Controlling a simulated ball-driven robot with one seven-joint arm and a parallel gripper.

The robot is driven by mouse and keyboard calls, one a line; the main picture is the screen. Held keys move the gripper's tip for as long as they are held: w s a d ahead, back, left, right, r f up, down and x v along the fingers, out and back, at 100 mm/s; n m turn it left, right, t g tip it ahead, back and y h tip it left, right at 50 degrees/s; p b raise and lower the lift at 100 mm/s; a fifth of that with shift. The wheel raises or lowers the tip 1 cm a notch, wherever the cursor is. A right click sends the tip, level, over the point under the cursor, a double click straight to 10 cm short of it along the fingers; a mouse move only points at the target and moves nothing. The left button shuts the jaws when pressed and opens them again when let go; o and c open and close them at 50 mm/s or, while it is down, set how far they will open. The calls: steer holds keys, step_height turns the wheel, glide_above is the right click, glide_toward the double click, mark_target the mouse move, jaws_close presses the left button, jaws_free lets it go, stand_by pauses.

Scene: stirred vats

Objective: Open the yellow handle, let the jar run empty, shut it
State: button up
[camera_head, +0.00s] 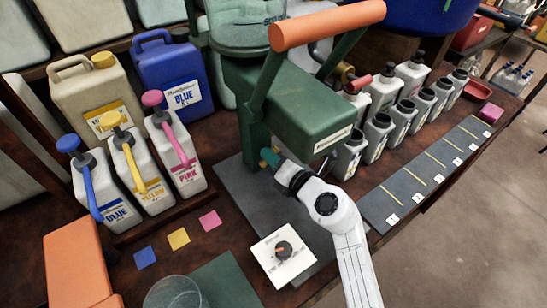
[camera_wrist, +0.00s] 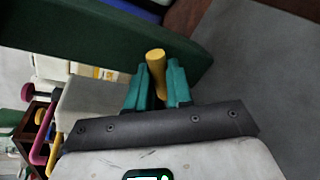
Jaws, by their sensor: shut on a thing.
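The yellow handle (camera_wrist: 155,62) is a short rounded bar between the teal fingers of my gripper (camera_wrist: 158,82) in the wrist view. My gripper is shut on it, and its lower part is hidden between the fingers. In the head view my gripper (camera_head: 268,157) is at the side of the green machine (camera_head: 305,112), low near its column. Only a small yellow bit of the handle shows there. A clear round glass jar (camera_head: 173,293) is at the bottom edge, partly cut off. I cannot tell what is in it.
Labelled jugs with blue, yellow and pink pumps (camera_head: 137,170) stand at left. Grey canisters (camera_head: 378,135) line up at right beside a dark strip (camera_head: 425,178). A white dial box (camera_head: 283,255) sits near my arm. An orange lever (camera_head: 327,24) is overhead.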

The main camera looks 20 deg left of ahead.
steer(key=shift+p, duration=0.35)
jaws_close()
steer(key=m+p, duration=0.2)
steer(key=p, duration=0.1)
steer(key=shift+w+r+g, duration=0.1)
steer(key=shift+g, duration=0.2)
steer(key=shift+d+f+m+g+y+p, duration=0.15)
steer(key=shift+m+y+p, duration=0.25)
steer(key=shift+m+p, duration=0.45)
steer(key=shift+f+m+g+y+p, duration=0.2)
steer(key=shift+m+y+p, duration=0.3)
steer(key=shift+m, duration=0.55)
steer(key=o, duration=0.8)
jaws_free()
steer(key=shift+r, duration=0.1)
steer(key=p+v, duration=0.3)
steer(key=v, duration=0.7)
steer(key=shift+d+r, duration=0.1)
steer(key=shift+d, duration=0.25)
